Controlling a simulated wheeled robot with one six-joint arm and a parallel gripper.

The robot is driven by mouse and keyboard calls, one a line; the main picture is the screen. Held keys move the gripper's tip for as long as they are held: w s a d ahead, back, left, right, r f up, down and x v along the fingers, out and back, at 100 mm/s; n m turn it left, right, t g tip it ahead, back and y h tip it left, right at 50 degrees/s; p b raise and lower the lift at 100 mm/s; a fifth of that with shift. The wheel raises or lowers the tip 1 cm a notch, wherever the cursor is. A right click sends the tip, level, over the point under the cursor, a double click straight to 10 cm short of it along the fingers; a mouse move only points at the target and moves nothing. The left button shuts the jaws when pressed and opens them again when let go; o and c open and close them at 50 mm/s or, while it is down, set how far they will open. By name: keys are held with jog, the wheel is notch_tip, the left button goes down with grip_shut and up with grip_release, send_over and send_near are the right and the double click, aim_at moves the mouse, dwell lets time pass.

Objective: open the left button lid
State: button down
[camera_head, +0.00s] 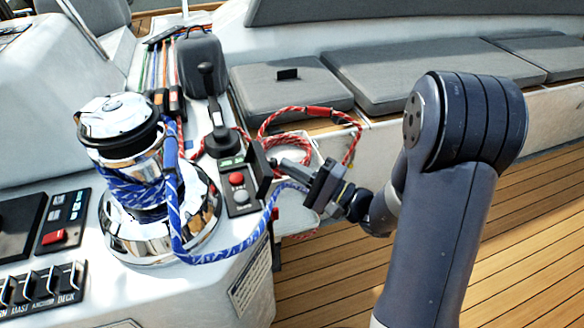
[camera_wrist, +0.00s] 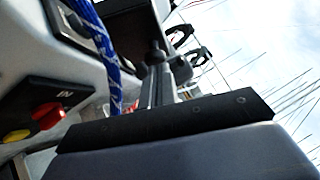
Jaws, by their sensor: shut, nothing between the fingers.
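A dark flat plate (camera_head: 259,167) stands upright at the panel's right edge and looks like a raised lid. My gripper (camera_head: 277,163) is shut and empty, its tips just right of this plate; I cannot tell whether they touch it. In the wrist view, a dark panel marked "IN" (camera_wrist: 60,92) shows a red button (camera_wrist: 47,115) and a yellow button (camera_wrist: 17,136) at the left. Which lid is the left one is unclear.
A chrome winch (camera_head: 150,190) with blue rope (camera_head: 215,255) stands left of the panel. A black lever (camera_head: 212,95) is behind it. Red rope (camera_head: 300,135) coils behind my gripper. Grey cushions (camera_head: 290,85) line the back. Open wooden deck (camera_head: 335,285) lies front right.

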dwell(0.3)
jog(key=shift+s+a+r+n+g+h, duration=0.1)
jog(key=shift+a+r+n+g+h, duration=0.2)
jog(key=shift+r+n, duration=0.2)
jog(key=shift+s+a+r+n+g+h, duration=0.15)
jog(key=shift+r+n+g+h, duration=0.2)
jog(key=shift+n, duration=0.25)
jog(key=shift+w, duration=0.1)
jog(key=w+d+v, duration=0.1)
jog(key=w+v, duration=0.1)
jog(key=v, duration=1)
jog(key=shift+d+f+b, duration=0.2)
jog(key=shift+d+b, duration=0.15)
jog(key=shift+d, duration=0.2)
